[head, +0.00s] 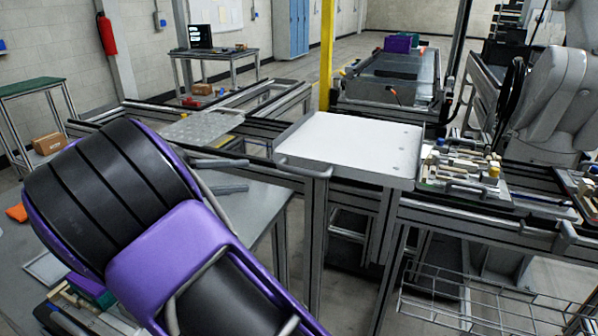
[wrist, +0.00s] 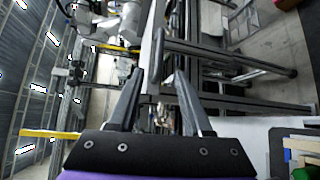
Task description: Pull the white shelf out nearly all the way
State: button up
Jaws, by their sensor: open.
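The white shelf (head: 350,145) is a flat pale tray in the middle of the head view. It sticks out toward me past the dark metal frame. A grey bar handle (head: 302,170) runs along its near left edge. My gripper (head: 246,175) is to the left of the handle, open and empty, with a gap between its fingertips and the handle. In the wrist view my two grey fingers (wrist: 160,78) are spread apart, with the shelf's pale edge (wrist: 150,42) seen edge-on beyond them.
A tray of small loose parts (head: 462,165) stands right of the shelf. A perforated metal plate (head: 200,126) lies on the frame to the left. A grey table (head: 262,205) is below my gripper. A wire basket (head: 470,295) hangs low at right. A yellow post (head: 327,50) stands behind.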

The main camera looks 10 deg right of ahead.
aim_at(297, 173)
jog(key=d, duration=0.4)
jog(key=w+d+f, duration=0.1)
jog(key=d, duration=0.4)
jog(key=w+d+f+b, duration=0.1)
jog(key=d, duration=0.4)
jog(key=shift+w, duration=0.1)
grip_shut()
dwell(0.9)
